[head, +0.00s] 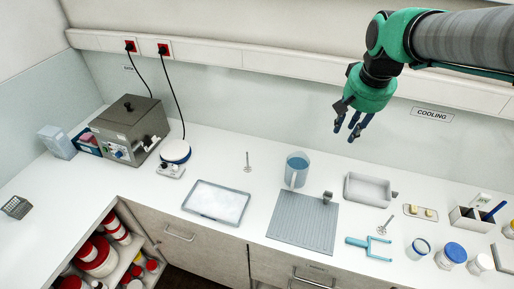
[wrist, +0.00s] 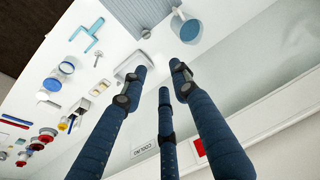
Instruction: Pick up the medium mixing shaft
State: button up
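Two thin metal shafts show in the head view. The other shaft (head: 385,225) is at the front right, near the blue forked tool; a small shaft (wrist: 98,58) also shows beside that tool in the wrist view. I cannot tell which is the medium mixing shaft. My gripper (head: 352,127) hangs high above the back right of the counter, away from both shafts. Its three blue fingers (wrist: 160,80) are spread and empty.
A blue jug (head: 297,170), a ribbed grey mat (head: 303,222), a white tray (head: 215,202) and a grey basin (head: 368,190) stand on the counter. The blue forked tool (head: 369,245) and several jars lie at the right. Clear counter surrounds the left shaft.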

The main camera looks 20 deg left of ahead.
jog(key=w+a+f+g+p, duration=0.1)
jog(key=w+a+f+p, duration=0.1)
jog(key=w+a+f, duration=0.5)
jog(key=w+a+f+n+g+p, duration=0.1)
jog(key=w+a+f+p, duration=0.2)
jog(key=a, duration=0.8)
jog(key=w+a+f+p, duration=0.1)
jog(key=w+a+f, duration=0.45)
jog(key=a, duration=0.25)
jog(key=a+f+g+p, duration=0.1)
jog(key=a+f, duration=0.8)
jog(key=a, duration=0.1)
jog(key=shift+w+h+p, duration=0.35)
jog(key=shift+w+h, duration=0.05)
jog(key=shift+w, duration=0.05)
jog(key=shift+f+p, duration=0.35)
jog(key=shift+f, duration=3.95)
jog(key=shift+f+p, duration=0.5)
jog(key=shift+f, duration=2.1)
